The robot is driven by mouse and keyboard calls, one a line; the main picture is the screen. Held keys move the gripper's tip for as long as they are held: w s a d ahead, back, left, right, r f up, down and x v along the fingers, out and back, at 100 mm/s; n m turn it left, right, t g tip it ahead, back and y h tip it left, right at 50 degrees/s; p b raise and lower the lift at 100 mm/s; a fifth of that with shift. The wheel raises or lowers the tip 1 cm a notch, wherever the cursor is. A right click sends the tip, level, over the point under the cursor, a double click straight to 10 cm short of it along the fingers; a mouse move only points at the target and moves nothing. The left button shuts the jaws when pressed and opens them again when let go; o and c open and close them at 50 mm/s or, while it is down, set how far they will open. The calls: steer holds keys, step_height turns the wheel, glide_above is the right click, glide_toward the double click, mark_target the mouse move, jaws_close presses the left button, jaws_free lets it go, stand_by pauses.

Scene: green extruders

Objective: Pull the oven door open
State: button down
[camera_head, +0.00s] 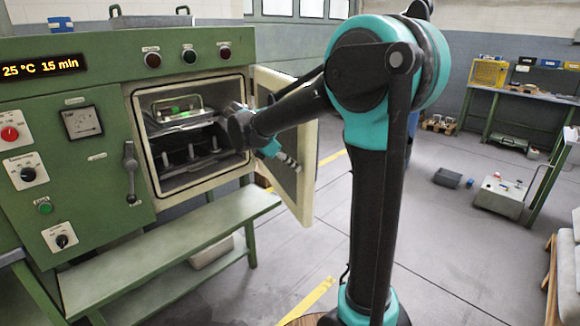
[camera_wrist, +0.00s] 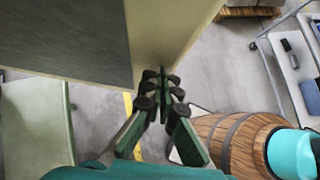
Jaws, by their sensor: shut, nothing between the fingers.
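The green oven (camera_head: 85,190) stands at the left in the head view. Its door (camera_head: 305,190) is swung well outward to the right of the chamber, so the chamber (camera_head: 185,170) is exposed. My gripper (camera_head: 292,163) is in front of the door's inner face, with the arm reaching across from the right. In the wrist view my gripper (camera_wrist: 160,85) is shut and empty beside the lower edge of the door (camera_wrist: 170,30). I cannot tell whether the fingers touch the door. The door handle is hidden.
A tray with a handle (camera_head: 180,115) sits inside the chamber. A green bench (camera_head: 170,250) runs below the oven front. A grey machine (camera_head: 500,196) and a dark box (camera_head: 447,178) stand on the floor at the right. Open floor lies between.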

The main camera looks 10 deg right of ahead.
steer(key=shift+d, duration=0.1)
steer(key=w+d+n+t, duration=0.1)
steer(key=w+d, duration=0.3)
steer(key=d, duration=0.4)
steer(key=w+d+n+t+y, duration=0.1)
steer(key=w+d, duration=0.3)
steer(key=d, duration=0.4)
steer(key=w+d+n+t, duration=0.1)
steer(key=w+d, duration=0.3)
steer(key=d, duration=0.4)
steer(key=shift+d+n, duration=0.3)
steer(key=shift+n, duration=0.5)
steer(key=shift+a, duration=0.1)
